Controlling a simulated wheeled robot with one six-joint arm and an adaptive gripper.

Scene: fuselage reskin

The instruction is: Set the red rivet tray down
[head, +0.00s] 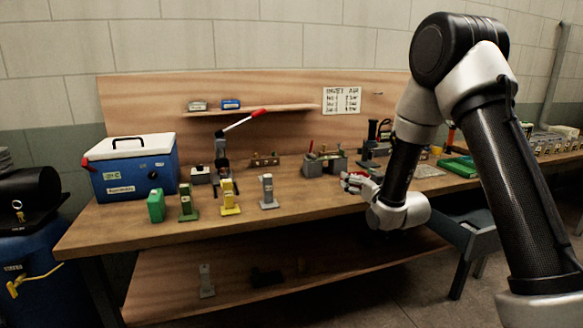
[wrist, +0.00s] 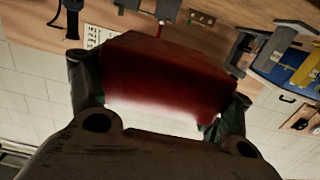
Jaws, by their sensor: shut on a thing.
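The red rivet tray (wrist: 165,72) fills the middle of the wrist view, between the two dark fingers of my gripper (wrist: 160,98). My gripper is shut on it. In the head view my gripper (head: 358,184) is at the front of the wooden workbench (head: 310,197), right of centre, with a little red showing at its fingers. The tray is mostly hidden there by the gripper. I cannot tell whether its underside touches the bench. The inside of the tray is not clear in either view.
A blue cooler (head: 135,178) stands at the bench's left. Green, yellow and grey stands (head: 268,191) line the front. A grey caddy (head: 325,164) is behind my gripper; a green tray (head: 459,166) lies to the right. Bare bench shows between the grey stand and my gripper.

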